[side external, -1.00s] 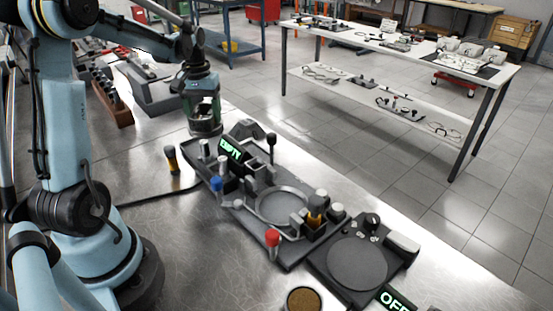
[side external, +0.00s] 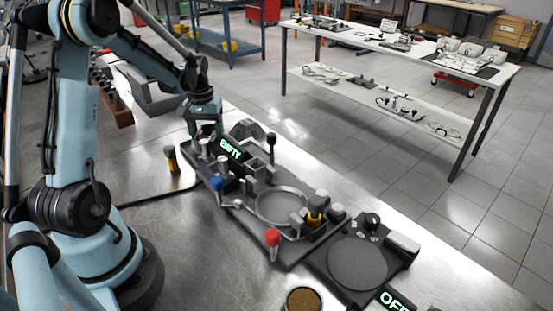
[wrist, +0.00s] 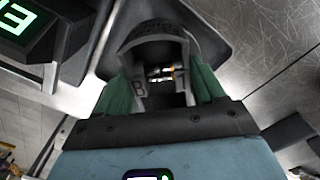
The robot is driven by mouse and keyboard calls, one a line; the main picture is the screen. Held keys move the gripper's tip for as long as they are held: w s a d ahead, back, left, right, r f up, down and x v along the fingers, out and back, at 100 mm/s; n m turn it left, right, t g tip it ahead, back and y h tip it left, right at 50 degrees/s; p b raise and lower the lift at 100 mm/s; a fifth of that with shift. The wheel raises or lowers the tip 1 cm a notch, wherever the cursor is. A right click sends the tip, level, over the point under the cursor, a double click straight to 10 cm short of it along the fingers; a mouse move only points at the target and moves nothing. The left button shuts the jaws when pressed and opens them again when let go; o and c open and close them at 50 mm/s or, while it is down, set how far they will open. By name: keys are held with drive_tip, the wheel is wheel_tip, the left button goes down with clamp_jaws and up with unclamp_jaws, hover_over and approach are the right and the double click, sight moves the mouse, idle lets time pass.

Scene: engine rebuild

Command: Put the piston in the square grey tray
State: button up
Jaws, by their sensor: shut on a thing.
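My gripper (side external: 206,128) is low at the far left end of the black fixture, behind its small posts. In the wrist view its green fingers (wrist: 163,88) are shut on the piston (wrist: 155,33), a dark grey, hollow cylinder. The piston lies between the fingers, with marks on its walls. Below it in the wrist view is a grey surface with a raised, sloping rim (wrist: 218,38), which looks like the square grey tray. Its full outline is hidden by the piston and gripper. I cannot tell whether the piston touches it. In the side view the piston is hidden.
The fixture (side external: 282,207) carries a round dish and coloured knobs. A round plate (side external: 357,262) is to its right. A yellow-and-black tool (side external: 171,159) stands on the bench.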

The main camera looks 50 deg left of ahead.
drive_tip(key=o, duration=1.4)
wheel_tip(320, 180, up, 12)
drive_tip(key=d+m+t, duration=0.1)
drive_tip(key=d, duration=0.3)
drive_tip(key=d+r+m+t, duration=0.1)
drive_tip(key=d, duration=0.3)
drive_tip(key=d+r+m+y, duration=0.1)
drive_tip(key=d+m, duration=0.1)
drive_tip(key=d, duration=0.3)
drive_tip(key=shift+t, duration=0.4)
drive_tip(key=s+d+f+m+t, duration=0.1)
drive_tip(key=d, duration=0.3)
drive_tip(key=s+d+f+m+t, duration=0.1)
drive_tip(key=s+d+m+t, duration=0.1)
drive_tip(key=d, duration=0.2)
drive_tip(key=s+d+f+m+t+h, duration=0.1)
drive_tip(key=d+m, duration=0.1)
drive_tip(key=d, duration=0.3)
drive_tip(key=shift+s, duration=0.3)
